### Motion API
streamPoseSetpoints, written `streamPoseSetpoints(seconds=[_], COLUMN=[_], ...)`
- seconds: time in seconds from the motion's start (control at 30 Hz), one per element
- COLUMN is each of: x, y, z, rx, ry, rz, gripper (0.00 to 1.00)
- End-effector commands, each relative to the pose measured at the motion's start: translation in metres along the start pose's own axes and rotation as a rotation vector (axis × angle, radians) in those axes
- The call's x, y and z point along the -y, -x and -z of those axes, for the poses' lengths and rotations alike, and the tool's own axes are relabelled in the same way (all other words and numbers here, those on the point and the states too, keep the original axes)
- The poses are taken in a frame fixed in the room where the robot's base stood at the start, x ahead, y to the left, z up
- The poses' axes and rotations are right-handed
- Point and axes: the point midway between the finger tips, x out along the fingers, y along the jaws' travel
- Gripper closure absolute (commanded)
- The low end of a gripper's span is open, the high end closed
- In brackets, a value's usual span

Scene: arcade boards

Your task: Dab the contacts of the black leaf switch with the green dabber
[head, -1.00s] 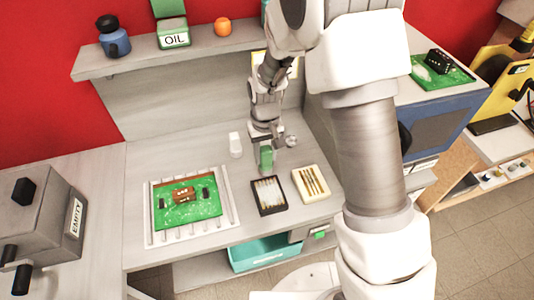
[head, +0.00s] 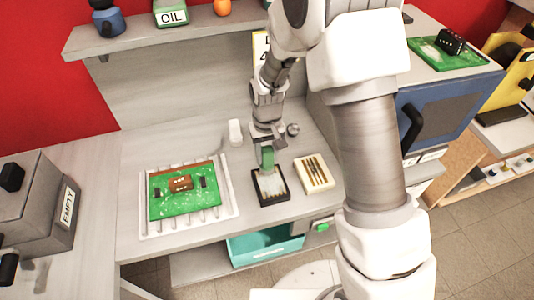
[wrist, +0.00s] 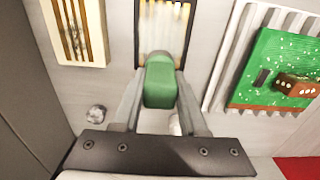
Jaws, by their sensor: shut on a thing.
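My gripper (head: 266,146) is shut on the green dabber (head: 267,158), which also shows between my fingers in the wrist view (wrist: 160,82). The dabber is over the back edge of a black tray (head: 258,194) of pale sticks; its lower end is hidden in the wrist view. A green circuit board (head: 190,208) lies left of the tray, with a brown block (head: 180,184) in its middle. Small black parts stand on either side of the block, one left (head: 157,192) and one right (head: 203,182). I cannot tell which is the leaf switch, and its contacts are too small to see.
The board rests on a white slatted rack (head: 228,206). A cream tray (head: 327,182) of brown sticks lies right of the black tray. A white cylinder (head: 235,133) stands behind. A grey box marked EMPTY (head: 68,205) is at left; a shelf (head: 150,38) runs above.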

Motion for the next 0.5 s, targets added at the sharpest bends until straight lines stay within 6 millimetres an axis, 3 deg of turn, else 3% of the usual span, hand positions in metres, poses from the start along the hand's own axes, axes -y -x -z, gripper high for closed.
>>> streamPoseSetpoints(seconds=[0.5], x=[0.0], y=[-0.011], z=[0.0], rx=[0.0], ry=[0.0], rz=[0.0], gripper=[1.0])
